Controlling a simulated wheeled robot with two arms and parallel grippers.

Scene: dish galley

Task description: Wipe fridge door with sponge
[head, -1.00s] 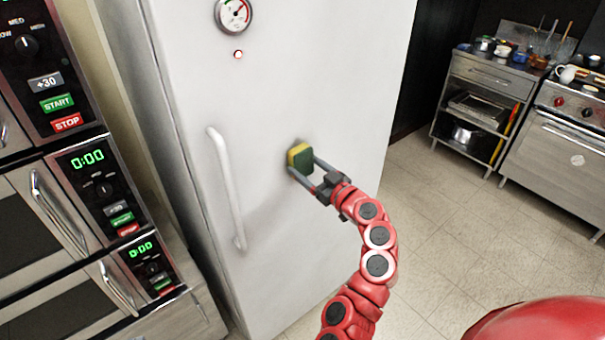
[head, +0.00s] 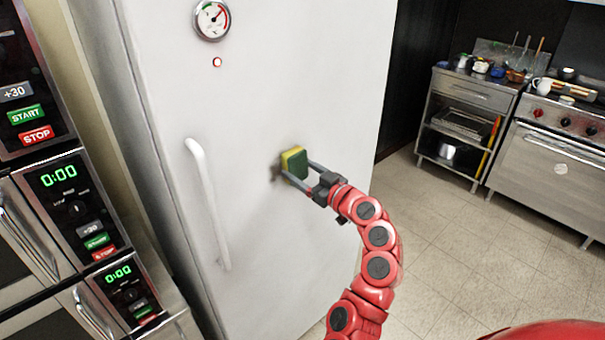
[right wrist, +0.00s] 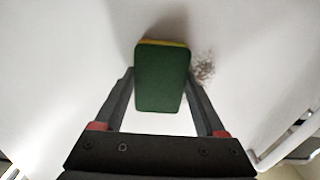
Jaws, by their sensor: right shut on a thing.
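The white fridge door (head: 300,80) fills the middle of the head view. A yellow and green sponge (head: 293,160) is at the door, right of the handle; whether it touches is unclear. My right gripper (head: 294,174) is shut on the sponge. In the right wrist view the sponge's green side (right wrist: 162,80) faces the camera between the fingers (right wrist: 160,88), with a yellow edge toward the door. A dark speckled smudge (right wrist: 203,68) shows on the door beside the sponge. It also shows left of the sponge in the head view (head: 275,171). My left gripper is not in view.
A white vertical handle (head: 208,200) sticks out from the door. A gauge (head: 212,20) and a small red light (head: 217,62) are above it. Stacked ovens (head: 75,205) stand close at left. A steel cart (head: 465,120) and a stove (head: 550,160) stand far right, past open floor.

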